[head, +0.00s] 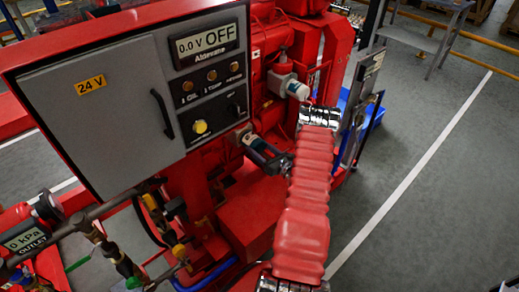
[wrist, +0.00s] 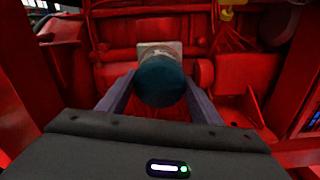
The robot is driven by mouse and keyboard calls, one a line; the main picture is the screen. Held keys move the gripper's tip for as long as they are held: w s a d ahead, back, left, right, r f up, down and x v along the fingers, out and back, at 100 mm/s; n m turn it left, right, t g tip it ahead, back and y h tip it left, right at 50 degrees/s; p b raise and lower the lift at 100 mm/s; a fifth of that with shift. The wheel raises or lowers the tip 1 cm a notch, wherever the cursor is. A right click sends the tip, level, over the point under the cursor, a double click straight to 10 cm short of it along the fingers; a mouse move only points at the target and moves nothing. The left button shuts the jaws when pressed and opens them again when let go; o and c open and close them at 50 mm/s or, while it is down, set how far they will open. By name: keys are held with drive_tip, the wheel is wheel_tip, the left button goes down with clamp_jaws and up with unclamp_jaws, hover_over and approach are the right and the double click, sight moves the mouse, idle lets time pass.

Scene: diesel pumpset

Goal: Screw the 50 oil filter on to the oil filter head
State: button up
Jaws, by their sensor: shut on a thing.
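The oil filter (wrist: 161,84) is a dark teal cylinder, seen end-on in the wrist view. My gripper (wrist: 161,92) is shut on it, with one finger on each side. Directly behind it is a pale, squarish block (wrist: 158,47), apparently the oil filter head, partly hidden by the filter. The filter is roughly lined up with this block; whether their threads are engaged cannot be told. In the head view, my gripper (head: 266,156) reaches left into the red engine, just right of the control panel. The filter's details are too small and dark there.
The grey control panel (head: 125,105) stands close left of my gripper. A pale cylinder on a grey bracket (head: 288,84) sits above it. Red frame members (wrist: 15,75) flank the wrist view. Pipes and valves (head: 120,255) lie lower left; open floor (head: 440,190) is right.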

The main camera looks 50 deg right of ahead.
drive_tip(key=m, duration=0.6)
drive_tip(key=shift+r+m, duration=0.1)
drive_tip(key=shift+m, duration=0.2)
drive_tip(key=shift+w, duration=0.1)
drive_tip(key=m, duration=0.6)
drive_tip(key=shift+m, duration=1.6)
drive_tip(key=shift+m, duration=0.3)
drive_tip(key=shift+m, duration=1)
drive_tip(key=m, duration=0.6)
drive_tip(key=shift+r+m, duration=0.1)
drive_tip(key=shift+m, duration=0.2)
